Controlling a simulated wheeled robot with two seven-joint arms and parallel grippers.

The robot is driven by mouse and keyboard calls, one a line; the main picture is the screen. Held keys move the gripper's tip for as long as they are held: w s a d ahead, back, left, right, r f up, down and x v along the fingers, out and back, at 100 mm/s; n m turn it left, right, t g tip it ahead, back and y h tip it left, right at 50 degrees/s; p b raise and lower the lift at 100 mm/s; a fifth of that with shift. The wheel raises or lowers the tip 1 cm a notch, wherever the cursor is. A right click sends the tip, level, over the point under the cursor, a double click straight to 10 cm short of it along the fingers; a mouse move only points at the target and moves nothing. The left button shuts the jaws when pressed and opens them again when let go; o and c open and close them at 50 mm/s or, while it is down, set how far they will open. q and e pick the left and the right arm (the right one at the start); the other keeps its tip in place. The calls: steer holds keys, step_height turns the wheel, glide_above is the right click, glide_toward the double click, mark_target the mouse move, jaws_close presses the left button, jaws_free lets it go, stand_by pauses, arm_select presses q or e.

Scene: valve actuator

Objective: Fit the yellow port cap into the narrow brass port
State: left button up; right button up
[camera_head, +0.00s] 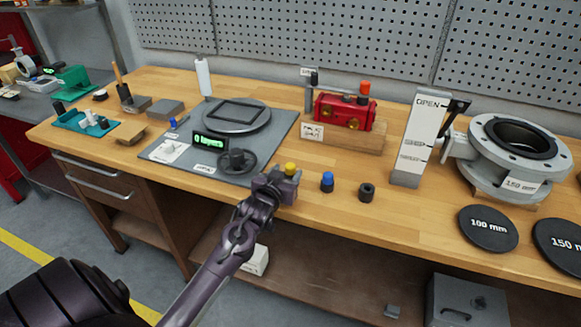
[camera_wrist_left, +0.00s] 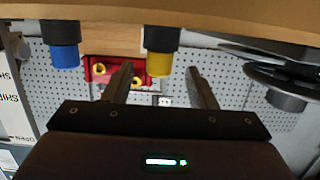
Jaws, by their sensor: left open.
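The yellow port cap (camera_head: 291,169) stands on the wooden bench, right at the tip of my left gripper (camera_head: 279,184). In the left wrist view, which is upside down, the yellow cap (camera_wrist_left: 159,64) on its dark base shows between the two spread fingers of my left gripper (camera_wrist_left: 158,72). The gripper is open; I cannot tell whether either finger touches the cap. The red actuator block (camera_head: 345,111) sits on a wooden stand behind. Its brass ports are small in the head view; two brass rings show in the wrist view (camera_wrist_left: 101,69). My right gripper is not in view.
A blue cap (camera_head: 327,182) and a black cap (camera_head: 367,192) stand to the right. The upright OPEN plate (camera_head: 414,140) and large flanged valve (camera_head: 515,150) stand at right.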

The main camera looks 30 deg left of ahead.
mark_target(288, 170)
arm_select(q)
steer(key=x, duration=0.3)
steer(key=shift+w+f, duration=0.1)
steer(key=shift+w, duration=0.15)
steer(key=c, duration=1)
arm_select(e)
steer(key=shift+w+d+r, duration=0.1)
steer(key=shift+w+r, duration=0.35)
steer(key=shift+w, duration=0.35)
